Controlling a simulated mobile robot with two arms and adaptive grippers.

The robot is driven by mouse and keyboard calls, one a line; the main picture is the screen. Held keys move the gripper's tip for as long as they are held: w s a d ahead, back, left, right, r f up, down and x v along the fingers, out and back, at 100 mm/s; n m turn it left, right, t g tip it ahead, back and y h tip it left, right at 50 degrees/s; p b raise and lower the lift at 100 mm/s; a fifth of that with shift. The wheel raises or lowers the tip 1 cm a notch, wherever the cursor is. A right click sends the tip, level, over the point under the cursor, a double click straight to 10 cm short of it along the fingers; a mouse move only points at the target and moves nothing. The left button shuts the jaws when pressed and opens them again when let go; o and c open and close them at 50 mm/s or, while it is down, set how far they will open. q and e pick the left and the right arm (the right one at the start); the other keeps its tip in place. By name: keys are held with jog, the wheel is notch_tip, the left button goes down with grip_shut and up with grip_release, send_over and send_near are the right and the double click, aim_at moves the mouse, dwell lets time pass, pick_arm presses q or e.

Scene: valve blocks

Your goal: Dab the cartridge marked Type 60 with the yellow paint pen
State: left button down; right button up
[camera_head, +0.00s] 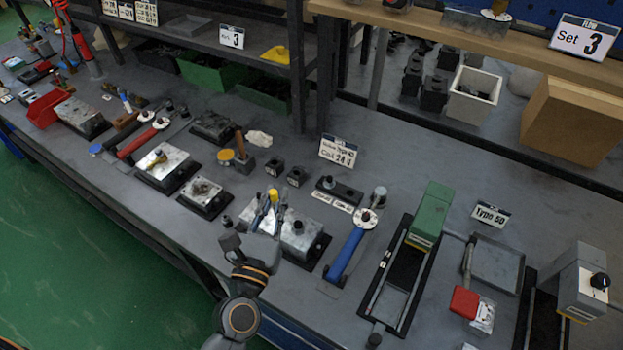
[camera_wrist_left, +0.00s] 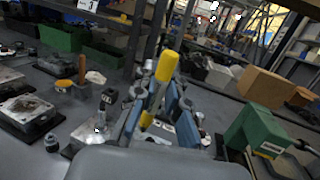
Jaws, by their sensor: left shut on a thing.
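My left gripper (camera_head: 266,208) is shut on the yellow paint pen (camera_head: 273,195), above a metal valve block on the bench. In the left wrist view the pen (camera_wrist_left: 166,68) stands tilted between the blue fingers of the gripper (camera_wrist_left: 160,112). Two small dark cubes, one on the left (camera_head: 275,167) and one on the right (camera_head: 296,177), sit just beyond the pen, apart from it. A dark block with white tags (camera_head: 338,193) lies to their right. I cannot read the tags, nor tell which piece is the Type 60 cartridge. My right gripper is not in view.
A sign ending in Coil 24 V (camera_head: 338,152) stands behind the cubes; another sign (camera_head: 490,214) seems to read Type 50. A blue-handled tool (camera_head: 345,255) and a green-topped fixture (camera_head: 433,215) stand to the right. Shelf posts (camera_head: 297,70) rise behind. Bare bench lies around the cubes.

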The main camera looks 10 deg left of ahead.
pick_arm(q)
jog(key=w+d+f+m+h+b, duration=0.1)
jog(key=w+d+f+b, duration=0.2)
jog(key=f+b, duration=0.2)
jog(key=shift+f, duration=0.2)
dwell(0.5)
jog(key=shift+w, duration=0.1)
jog(key=shift+f+b, duration=0.3)
jog(key=shift+b, duration=0.05)
dwell(0.6)
jog(key=shift+f, duration=0.3)
jog(key=shift+d+f+b, duration=0.1)
jog(key=shift+f+b, duration=0.05)
jog(key=shift+b, duration=0.15)
dwell(0.8)
